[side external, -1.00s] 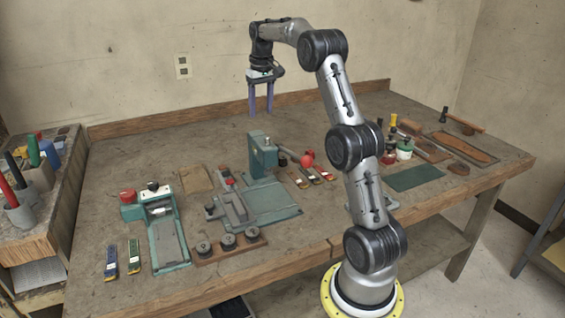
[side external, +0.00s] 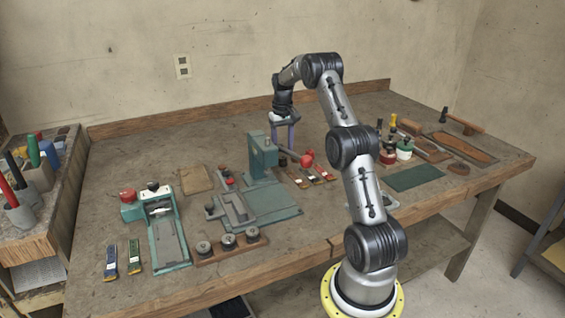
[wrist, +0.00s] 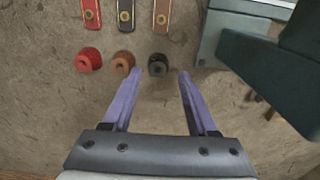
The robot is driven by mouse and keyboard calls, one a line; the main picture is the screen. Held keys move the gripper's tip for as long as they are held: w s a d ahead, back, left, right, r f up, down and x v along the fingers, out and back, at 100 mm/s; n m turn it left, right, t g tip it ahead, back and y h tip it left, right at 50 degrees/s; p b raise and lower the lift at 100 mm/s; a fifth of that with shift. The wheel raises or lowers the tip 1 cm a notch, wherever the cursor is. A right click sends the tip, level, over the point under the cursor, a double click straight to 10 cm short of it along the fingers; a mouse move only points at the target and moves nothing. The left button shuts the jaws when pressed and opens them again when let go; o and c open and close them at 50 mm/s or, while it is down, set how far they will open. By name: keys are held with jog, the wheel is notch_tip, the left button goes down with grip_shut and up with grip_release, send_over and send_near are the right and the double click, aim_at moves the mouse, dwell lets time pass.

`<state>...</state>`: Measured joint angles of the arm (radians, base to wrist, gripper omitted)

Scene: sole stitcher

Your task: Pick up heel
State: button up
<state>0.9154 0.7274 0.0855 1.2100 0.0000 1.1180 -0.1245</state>
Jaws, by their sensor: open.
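I cannot tell for sure which piece is the heel.
Three strips (wrist: 125,14) lie beyond the rounded pieces. Bare tabletop (side external: 200,140) lies left of the press.

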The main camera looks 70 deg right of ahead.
aim_at(282, 157)
jog(key=f, duration=0.5)
jog(key=shift+w+d, duration=0.1)
jog(key=shift+d, duration=0.2)
grip_shut()
